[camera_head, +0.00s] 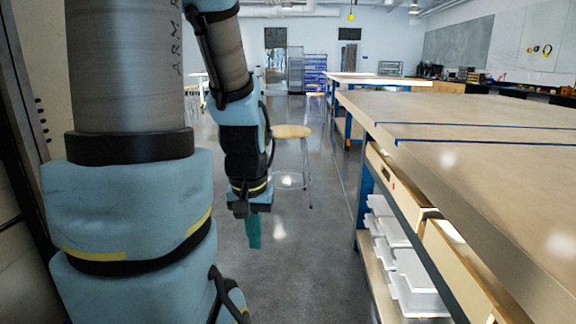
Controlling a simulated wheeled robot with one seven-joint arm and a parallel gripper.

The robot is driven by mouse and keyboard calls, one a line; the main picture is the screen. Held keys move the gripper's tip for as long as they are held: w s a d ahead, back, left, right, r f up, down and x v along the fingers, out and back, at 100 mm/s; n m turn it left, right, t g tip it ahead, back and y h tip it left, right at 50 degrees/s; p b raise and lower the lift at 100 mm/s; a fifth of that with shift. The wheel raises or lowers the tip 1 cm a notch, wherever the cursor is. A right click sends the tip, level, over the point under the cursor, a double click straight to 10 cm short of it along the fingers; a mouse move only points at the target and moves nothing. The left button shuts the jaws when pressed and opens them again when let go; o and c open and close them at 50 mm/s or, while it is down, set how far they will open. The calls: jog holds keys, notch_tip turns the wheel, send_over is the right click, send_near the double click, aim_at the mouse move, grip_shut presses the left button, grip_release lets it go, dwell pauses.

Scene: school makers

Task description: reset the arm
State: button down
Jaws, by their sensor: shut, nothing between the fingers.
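My arm fills the left side of the head view, with its light blue and grey links bent downward. My gripper (253,232) hangs at the arm's end, pointing down over the open floor. Its teal fingers are together and hold nothing. It is apart from the workbench and appears to touch nothing. The near arm links hide part of the room behind them.
A long wooden workbench (470,118) runs along the right, with drawers (398,183) and white bins (408,268) below. A round stool (291,132) stands beyond my gripper. A dark frame is close at the left edge. The grey floor (310,265) between is clear.

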notch_tip(320, 180, up, 19)
jog(key=p, duration=1.7)
jog(key=shift+w+f, duration=0.1)
jog(key=shift+f, duration=0.05)
